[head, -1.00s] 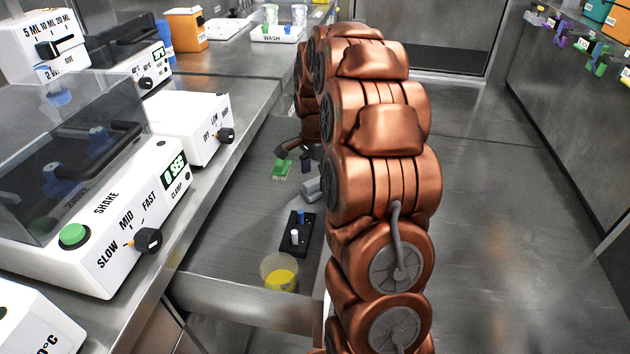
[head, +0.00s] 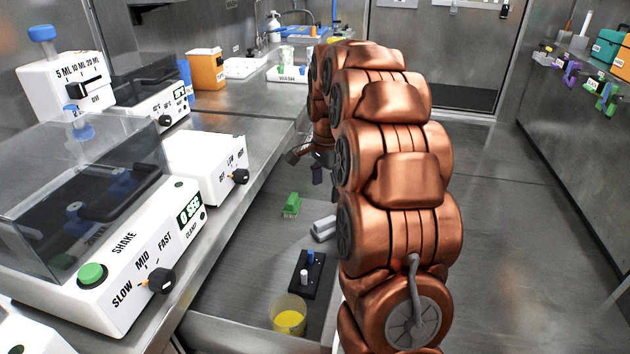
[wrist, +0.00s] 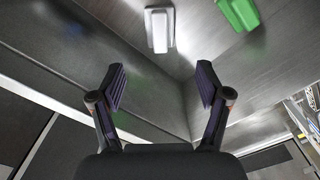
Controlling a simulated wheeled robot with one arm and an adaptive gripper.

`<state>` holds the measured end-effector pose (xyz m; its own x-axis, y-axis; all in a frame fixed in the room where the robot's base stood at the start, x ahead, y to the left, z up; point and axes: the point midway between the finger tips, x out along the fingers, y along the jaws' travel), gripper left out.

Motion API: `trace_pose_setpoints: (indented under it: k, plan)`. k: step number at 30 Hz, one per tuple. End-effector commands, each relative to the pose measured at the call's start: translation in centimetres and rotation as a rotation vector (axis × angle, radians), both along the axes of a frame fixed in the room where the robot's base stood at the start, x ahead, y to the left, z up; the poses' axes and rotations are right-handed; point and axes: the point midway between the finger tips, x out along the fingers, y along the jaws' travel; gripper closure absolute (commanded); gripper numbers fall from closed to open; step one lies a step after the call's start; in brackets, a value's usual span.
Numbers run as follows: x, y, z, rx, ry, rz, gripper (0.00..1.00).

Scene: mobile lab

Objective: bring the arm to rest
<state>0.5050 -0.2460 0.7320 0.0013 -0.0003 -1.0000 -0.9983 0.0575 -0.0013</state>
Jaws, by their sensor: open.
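My copper arm (head: 400,160) stands at the centre right of the head view, bent over and reaching away from me. My gripper (head: 307,164) shows in part behind it, above the far part of an open drawer (head: 240,250). In the wrist view my gripper (wrist: 161,88) has its two dark-padded fingers spread wide, with nothing between them. A grey-white block (wrist: 159,30) and a green brush-like thing (wrist: 238,12) lie beyond the fingertips, apart from them. My arm hides part of the drawer's right side.
In the drawer are the green brush (head: 291,205), a grey block (head: 324,228), a black holder (head: 305,273) with small vials, and a cup of yellow liquid (head: 289,314). A shaker (head: 110,260) and other devices line the left counter. The floor at right (head: 510,240) is clear.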

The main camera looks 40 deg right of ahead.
Motion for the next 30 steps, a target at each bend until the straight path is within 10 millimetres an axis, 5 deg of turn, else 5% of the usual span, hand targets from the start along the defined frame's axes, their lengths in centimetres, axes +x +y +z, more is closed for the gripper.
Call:
trace_pose_setpoints:
  k: [11, 20, 30]
  plan:
    - [-0.6, 1.4, 1.7, 0.003, 0.004, 0.053, 0.24]
    - [-5.4, 9.2, 9.9, 0.022, 0.027, 0.405, 0.24]
    - [-13.5, 17.0, 17.5, 0.051, 0.063, 0.841, 0.24]
